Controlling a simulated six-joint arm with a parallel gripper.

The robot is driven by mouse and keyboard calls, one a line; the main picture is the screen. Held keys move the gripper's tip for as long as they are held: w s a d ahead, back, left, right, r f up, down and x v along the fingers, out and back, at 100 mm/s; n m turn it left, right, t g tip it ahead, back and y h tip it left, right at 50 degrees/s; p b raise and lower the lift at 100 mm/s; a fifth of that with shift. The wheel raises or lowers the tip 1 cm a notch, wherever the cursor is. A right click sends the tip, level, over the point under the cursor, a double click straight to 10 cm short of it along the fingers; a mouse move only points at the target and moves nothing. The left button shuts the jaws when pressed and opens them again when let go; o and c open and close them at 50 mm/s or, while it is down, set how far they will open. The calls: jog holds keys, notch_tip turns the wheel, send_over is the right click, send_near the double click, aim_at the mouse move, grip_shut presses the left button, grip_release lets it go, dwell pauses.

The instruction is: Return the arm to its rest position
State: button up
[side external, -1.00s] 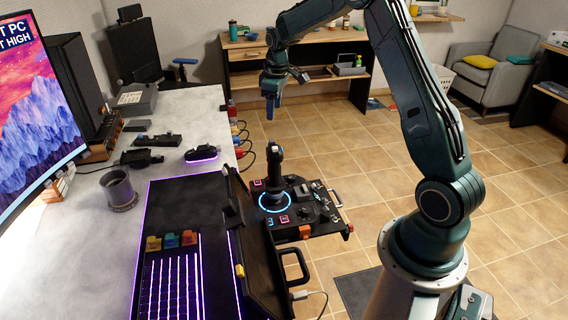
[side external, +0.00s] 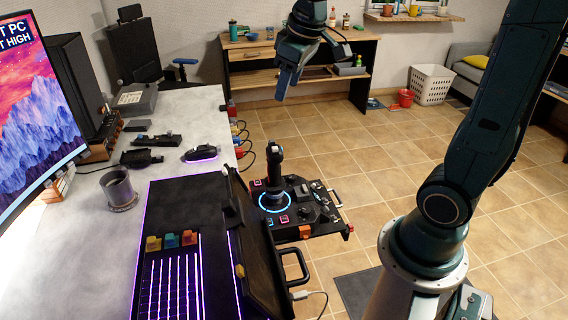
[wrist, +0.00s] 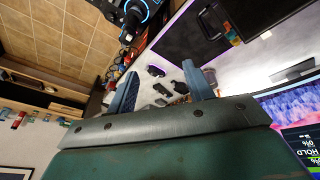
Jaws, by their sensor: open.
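My gripper (side external: 287,85) hangs in the air in the side external view, above and behind the joystick, with its blue fingers pointing down. In the wrist view my gripper (wrist: 160,88) shows its two blue fingers spread wide apart with nothing between them. My arm stands at the right and leans away to the right in the side external view. The black joystick (side external: 275,165) stands upright on its control panel (side external: 318,205), well apart from the gripper.
The desk (side external: 70,245) at left carries a keyboard (side external: 175,285), a mug (side external: 119,189) and a mouse (side external: 201,153). A wooden workbench (side external: 245,47) stands at the back, with a white basket (side external: 430,85) and red bucket (side external: 406,97) on the floor. The tiled floor between is clear.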

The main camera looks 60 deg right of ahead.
jog(key=s+a+t, duration=0.1)
jog(key=s+a, duration=0.2)
jog(key=s, duration=0.5)
jog(key=s+a+m, duration=0.1)
jog(key=s+a, duration=0.3)
jog(key=s, duration=0.5)
jog(key=shift+a+f+t+y, duration=0.15)
jog(key=shift+f+t+y, duration=0.25)
jog(key=shift+f, duration=0.05)
